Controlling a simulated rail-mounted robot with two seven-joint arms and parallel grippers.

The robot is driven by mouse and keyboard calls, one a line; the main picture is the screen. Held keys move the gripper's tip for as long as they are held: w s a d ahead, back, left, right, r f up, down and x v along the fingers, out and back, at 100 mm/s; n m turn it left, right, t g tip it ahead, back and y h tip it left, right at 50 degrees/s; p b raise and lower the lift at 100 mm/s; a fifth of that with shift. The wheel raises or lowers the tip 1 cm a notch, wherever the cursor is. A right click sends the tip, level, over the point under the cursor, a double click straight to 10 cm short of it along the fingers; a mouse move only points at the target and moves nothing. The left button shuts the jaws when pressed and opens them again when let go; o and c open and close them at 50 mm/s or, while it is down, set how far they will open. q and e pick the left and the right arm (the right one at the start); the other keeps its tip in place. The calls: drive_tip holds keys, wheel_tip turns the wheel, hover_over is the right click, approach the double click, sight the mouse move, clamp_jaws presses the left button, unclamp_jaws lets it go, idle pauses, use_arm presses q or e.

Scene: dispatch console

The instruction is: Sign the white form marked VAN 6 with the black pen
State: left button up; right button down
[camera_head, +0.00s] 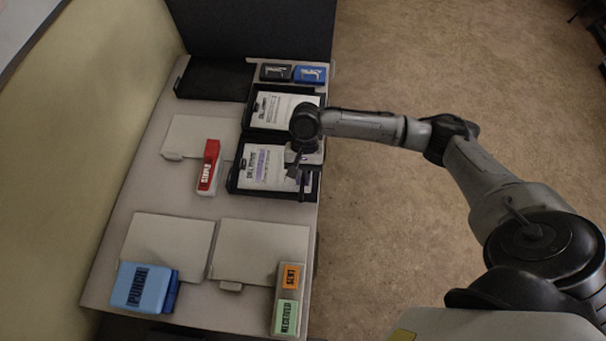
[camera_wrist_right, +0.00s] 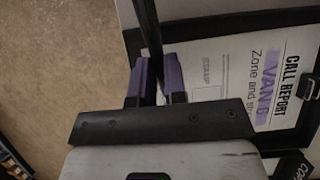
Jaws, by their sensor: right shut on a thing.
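My right gripper (camera_head: 304,174) is over the right side of the nearer black tray (camera_head: 233,182). In the right wrist view its purple-lined fingers (camera_wrist_right: 158,78) are shut on a dark, slim pen (camera_wrist_right: 149,25). The white form (camera_head: 265,165) lies in that tray; in the wrist view the form (camera_wrist_right: 232,75) reads CALL REPORT with a purple VAN line, its number hard to read. The gripper covers the form's right part in the head view. I cannot tell whether the pen tip touches the paper. My left gripper is not in view.
Another form (camera_head: 281,109) lies in a black tray behind. A red and white stapler (camera_head: 208,168) stands left of the forms. Grey panels lie between; floor is open to the right.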

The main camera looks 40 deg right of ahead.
drive_tip(key=shift+f, duration=0.25)
idle(0.4)
drive_tip(key=shift+w+d+r+p, duration=0.15)
drive_tip(key=shift+w+p, duration=0.2)
drive_tip(key=shift+p, duration=0.2)
drive_tip(key=shift+w+d, duration=0.1)
